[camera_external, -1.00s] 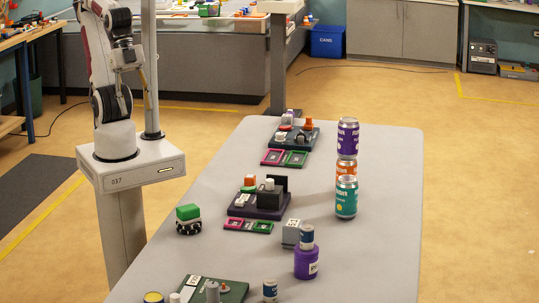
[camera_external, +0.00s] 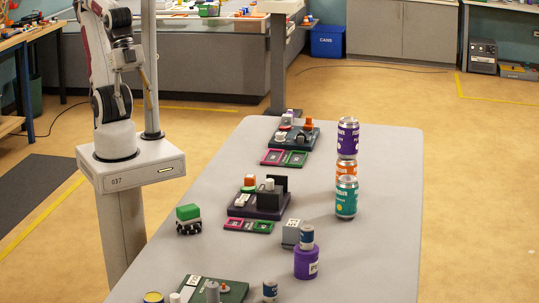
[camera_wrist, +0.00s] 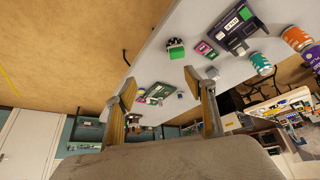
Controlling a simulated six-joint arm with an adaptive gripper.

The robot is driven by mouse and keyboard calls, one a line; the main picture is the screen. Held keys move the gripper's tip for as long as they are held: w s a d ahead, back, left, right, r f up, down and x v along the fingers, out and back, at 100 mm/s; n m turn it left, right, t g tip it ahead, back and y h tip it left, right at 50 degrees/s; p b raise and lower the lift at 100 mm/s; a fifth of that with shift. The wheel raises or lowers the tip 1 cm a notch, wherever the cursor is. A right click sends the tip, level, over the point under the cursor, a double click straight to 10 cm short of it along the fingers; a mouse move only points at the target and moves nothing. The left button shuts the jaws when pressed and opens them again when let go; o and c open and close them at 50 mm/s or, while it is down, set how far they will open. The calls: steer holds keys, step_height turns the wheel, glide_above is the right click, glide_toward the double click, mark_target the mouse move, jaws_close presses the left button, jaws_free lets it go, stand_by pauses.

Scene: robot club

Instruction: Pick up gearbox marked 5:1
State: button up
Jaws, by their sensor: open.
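No marking reading 5:1 is legible in either view, so I cannot tell which part is that gearbox. A light grey box (camera_external: 291,233) with dark spots on its faces stands on the table, beside a purple cylinder. A green block (camera_external: 188,212) rests on a black-and-white piece at the table's left edge; it also shows in the wrist view (camera_wrist: 175,43). My gripper (camera_wrist: 160,82) is open, its two fingers wide apart with nothing between them. The table parts appear beyond the fingers, well away from them.
A dark purple board (camera_external: 258,206) holds several parts, with a pink-and-green tray (camera_external: 248,226) in front. A teal can (camera_external: 346,198), an orange can (camera_external: 346,170) and a purple can (camera_external: 347,137) stand at right. A dark green board (camera_external: 230,291) lies nearest. The table's right side is mostly clear.

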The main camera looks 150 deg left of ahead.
steer(key=shift+a, duration=0.1)
steer(key=n+g+y, duration=0.2)
steer(key=n+y, duration=0.1)
steer(key=n, duration=0.5)
glide_above(291, 223)
steer(key=s+d, duration=0.2)
step_height(291, 223, down, 20)
steer(key=shift+r, duration=0.25)
steer(key=shift+s+n, duration=0.1)
steer(key=shift+n, duration=0.2)
steer(key=shift+x, duration=1.3)
steer(key=shift+f, duration=0.15)
